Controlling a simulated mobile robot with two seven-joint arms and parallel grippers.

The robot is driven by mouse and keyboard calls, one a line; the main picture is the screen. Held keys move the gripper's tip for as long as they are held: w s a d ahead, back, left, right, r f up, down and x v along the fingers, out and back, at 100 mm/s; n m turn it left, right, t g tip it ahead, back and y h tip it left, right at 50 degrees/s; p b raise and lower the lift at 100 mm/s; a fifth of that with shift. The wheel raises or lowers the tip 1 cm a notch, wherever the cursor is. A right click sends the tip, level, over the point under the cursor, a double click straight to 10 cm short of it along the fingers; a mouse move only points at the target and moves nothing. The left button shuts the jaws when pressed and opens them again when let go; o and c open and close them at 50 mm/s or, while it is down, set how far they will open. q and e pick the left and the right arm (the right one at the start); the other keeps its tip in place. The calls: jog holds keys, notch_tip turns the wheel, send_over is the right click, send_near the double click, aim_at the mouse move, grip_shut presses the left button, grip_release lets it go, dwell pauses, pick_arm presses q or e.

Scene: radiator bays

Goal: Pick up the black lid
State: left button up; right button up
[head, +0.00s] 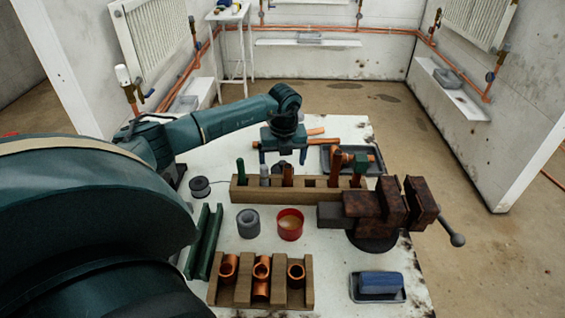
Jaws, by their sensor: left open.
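My left gripper (282,158) points down, open, over the far part of the white table, just behind the wooden rack (332,190). A small dark shape (281,166) shows low between its fingers, partly hidden by the rack; it may be the black lid, but I cannot tell for sure. A red open tin (290,225) with tan contents and no lid on it stands in front of the rack. A dark round spool-like thing (200,187) lies left of the rack. My right gripper is not in view.
A vise (390,208) stands at the right. A grey roll (248,223), a green channel (204,242), a wooden block with copper fittings (242,291) and a blue block on a tray (379,284) lie nearer. A dark tray (328,158) is right of my left gripper.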

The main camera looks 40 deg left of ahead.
pick_arm(q)
jog(key=shift+a+f, duration=0.1)
jog(key=shift+f, duration=0.6)
jog(key=shift+c, duration=0.5)
jog(key=c, duration=0.9)
jog(key=shift+r, duration=0.1)
jog(key=shift+c, duration=0.2)
